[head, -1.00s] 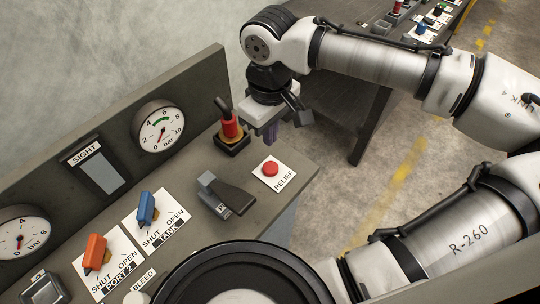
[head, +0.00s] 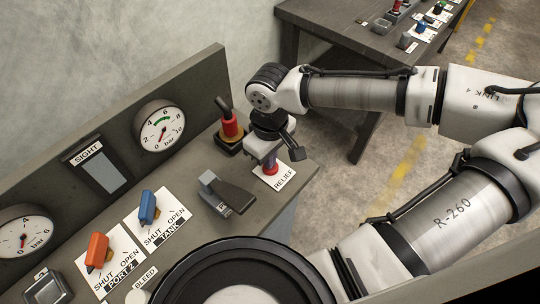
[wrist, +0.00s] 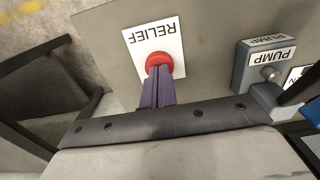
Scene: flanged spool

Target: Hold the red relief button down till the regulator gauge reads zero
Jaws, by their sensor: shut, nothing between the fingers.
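The red relief button (wrist: 158,60) sits on a white plate marked RELIEF, near the panel's right end. In the head view the relief button (head: 273,170) is partly hidden by my gripper (head: 270,163). My gripper's purple fingers (wrist: 157,72) are shut and empty, pointing down, with their tips over the button's near part. Tips and button look touching or nearly so; I cannot tell whether it is pressed in. One round gauge (head: 172,124) is on the upright back board, its red needle pointing down-left near the low end. Another gauge (head: 38,226) is at far left. No regulator label is readable.
Orange (head: 97,250) and blue (head: 148,207) valve handles are farther left. A dark table (head: 330,40) stands behind.

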